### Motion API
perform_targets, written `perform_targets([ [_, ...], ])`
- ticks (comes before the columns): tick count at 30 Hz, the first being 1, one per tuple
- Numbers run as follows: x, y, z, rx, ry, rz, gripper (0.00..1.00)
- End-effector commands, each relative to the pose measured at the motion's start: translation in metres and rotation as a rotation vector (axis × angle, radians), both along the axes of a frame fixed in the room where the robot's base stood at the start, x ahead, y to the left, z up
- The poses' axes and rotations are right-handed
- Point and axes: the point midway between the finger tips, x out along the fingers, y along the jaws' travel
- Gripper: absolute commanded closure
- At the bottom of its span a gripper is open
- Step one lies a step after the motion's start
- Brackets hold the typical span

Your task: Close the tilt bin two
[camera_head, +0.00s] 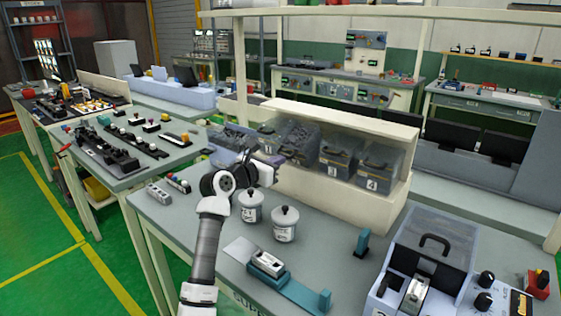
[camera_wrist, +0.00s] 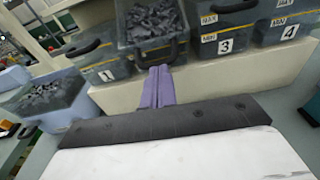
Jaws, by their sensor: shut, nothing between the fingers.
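Tilt bin two (camera_wrist: 181,28) is a clear grey bin holding dark grey clips, between bins 1 and 3 in the wrist view. It is tilted forward with its open top showing. In the head view it (camera_head: 303,135) sits in the cream rack, partly behind my gripper. My gripper (camera_wrist: 158,72) has purple fingers, shut together and empty. Their tips are at the lower front of bin two, by its dark handle; I cannot tell whether they touch it. In the head view my gripper (camera_head: 284,158) is in front of the rack. Bin two's number label is hidden.
Bins 1 (camera_wrist: 103,58), 3 (camera_wrist: 222,36) and 4 (camera_wrist: 284,24) stand beside it in the rack (camera_wrist: 235,71). An open container of clips (camera_wrist: 45,95) is at left. Two lidded white pots (camera_head: 284,226) stand on the bench below my arm.

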Motion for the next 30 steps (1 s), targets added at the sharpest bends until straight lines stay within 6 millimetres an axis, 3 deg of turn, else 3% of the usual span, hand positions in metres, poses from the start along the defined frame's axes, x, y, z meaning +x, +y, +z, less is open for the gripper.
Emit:
perform_targets([
  [15,0.020,-0.008,0.033,0.041,0.053,-0.002,1.00],
  [30,0.034,-0.018,0.046,0.038,0.054,0.000,1.00],
])
